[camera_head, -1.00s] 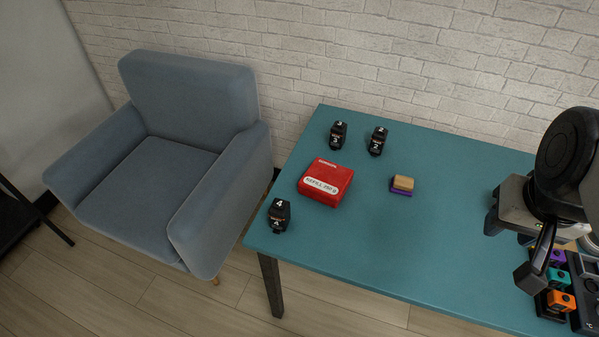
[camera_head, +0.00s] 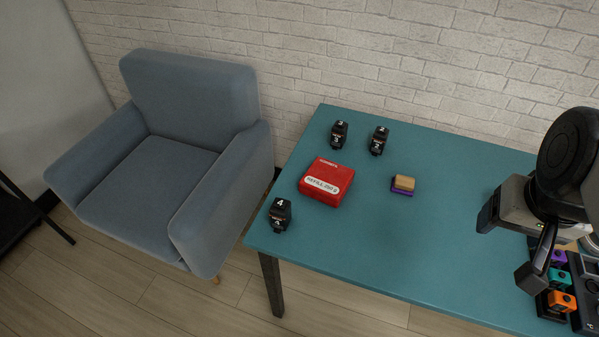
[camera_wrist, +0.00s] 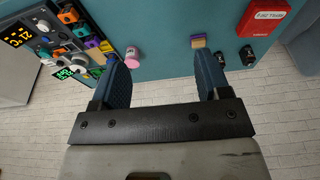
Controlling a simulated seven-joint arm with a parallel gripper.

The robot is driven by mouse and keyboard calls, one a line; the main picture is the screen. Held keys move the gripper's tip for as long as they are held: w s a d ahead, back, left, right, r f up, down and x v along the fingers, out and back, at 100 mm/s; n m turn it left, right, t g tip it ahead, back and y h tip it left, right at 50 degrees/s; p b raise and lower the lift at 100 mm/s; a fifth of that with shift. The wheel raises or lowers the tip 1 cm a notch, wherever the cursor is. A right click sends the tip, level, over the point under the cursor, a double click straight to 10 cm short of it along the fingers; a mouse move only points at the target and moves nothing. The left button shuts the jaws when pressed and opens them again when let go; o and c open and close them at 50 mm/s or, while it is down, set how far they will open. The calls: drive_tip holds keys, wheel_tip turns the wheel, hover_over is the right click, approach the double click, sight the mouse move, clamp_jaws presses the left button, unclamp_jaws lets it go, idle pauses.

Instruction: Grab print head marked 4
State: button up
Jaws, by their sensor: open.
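The print head marked 4 (camera_head: 280,215) is a small black block with a white 4 on it. In the head view it stands at the table's left edge, in front of the red box. It is not seen in the wrist view. My gripper (camera_head: 490,214) is above the right part of the table, far to the right of that print head. In the wrist view my gripper (camera_wrist: 163,68) has its two blue-grey fingers wide apart with nothing between them. A black print head marked 3 (camera_head: 339,134) and another, seemingly marked 2 (camera_head: 378,141), stand at the back.
A red refill box (camera_head: 326,182) and a tan-and-purple block (camera_head: 403,185) lie on the teal table (camera_head: 380,245). Coloured blocks (camera_head: 561,301) and a device stand at the right. A pink cylinder (camera_wrist: 132,58) shows in the wrist view. A blue-grey armchair (camera_head: 160,165) is left.

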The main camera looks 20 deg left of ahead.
drive_tip(key=shift+o, duration=1.1)
drive_tip(key=m+g+y, duration=0.5)
drive_tip(key=m+y, duration=0.7)
approach(289, 209)
drive_tip(key=s+d+r, duration=0.2)
drive_tip(key=s+r, duration=0.2)
drive_tip(key=r, duration=0.1)
drive_tip(key=a+f+m, duration=0.1)
drive_tip(key=a+f, duration=0.1)
drive_tip(key=w+a+f+m+t+y, duration=0.1)
drive_tip(key=f+m, duration=0.1)
drive_tip(key=f, duration=0.1)
drive_tip(key=w+a+f+m+t, duration=0.1)
drive_tip(key=a+f+m, duration=0.1)
drive_tip(key=shift+w+a+f+y, duration=0.1)
drive_tip(key=shift+a+f+y, duration=0.1)
drive_tip(key=shift+a+y, duration=0.2)
drive_tip(key=shift+x, duration=1.2)
